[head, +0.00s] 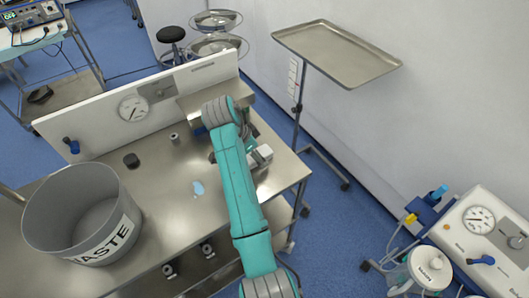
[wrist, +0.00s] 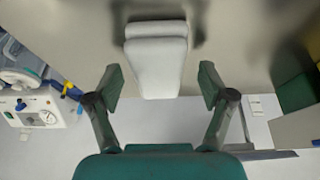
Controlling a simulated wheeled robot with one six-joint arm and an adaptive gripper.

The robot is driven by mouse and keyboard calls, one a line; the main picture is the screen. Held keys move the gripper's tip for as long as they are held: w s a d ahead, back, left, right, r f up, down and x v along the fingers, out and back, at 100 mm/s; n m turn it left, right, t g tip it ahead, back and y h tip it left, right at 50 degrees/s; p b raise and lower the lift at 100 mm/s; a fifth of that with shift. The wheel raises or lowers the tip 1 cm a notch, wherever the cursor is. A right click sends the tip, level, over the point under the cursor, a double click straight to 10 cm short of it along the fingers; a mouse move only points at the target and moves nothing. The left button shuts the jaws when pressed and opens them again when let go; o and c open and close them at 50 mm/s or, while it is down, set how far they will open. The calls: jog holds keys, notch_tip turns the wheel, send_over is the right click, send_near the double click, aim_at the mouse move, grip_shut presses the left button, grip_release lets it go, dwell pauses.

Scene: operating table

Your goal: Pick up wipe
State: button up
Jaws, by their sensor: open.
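The wipe (wrist: 156,60) looks like a thick, white, folded pad with rounded corners. In the wrist view it lies ahead of my gripper (wrist: 161,87), centred between the two spread fingers, with clear gaps on both sides. My gripper is open and holds nothing. In the head view the white wipe (head: 261,156) lies on the steel table (head: 160,210), just right of my teal arm near the table's right edge. My arm hides most of the gripper there.
A grey waste bin (head: 85,210) stands at the table's front left. A light blue patch (head: 198,188) lies left of my arm. A small dark object (head: 131,160) and a metal cylinder (head: 174,138) stand farther back. A raised back panel (head: 95,125) borders the table.

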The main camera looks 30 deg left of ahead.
jog(key=shift+f, duration=0.2)
dwell(0.7)
jog(key=c, duration=1)
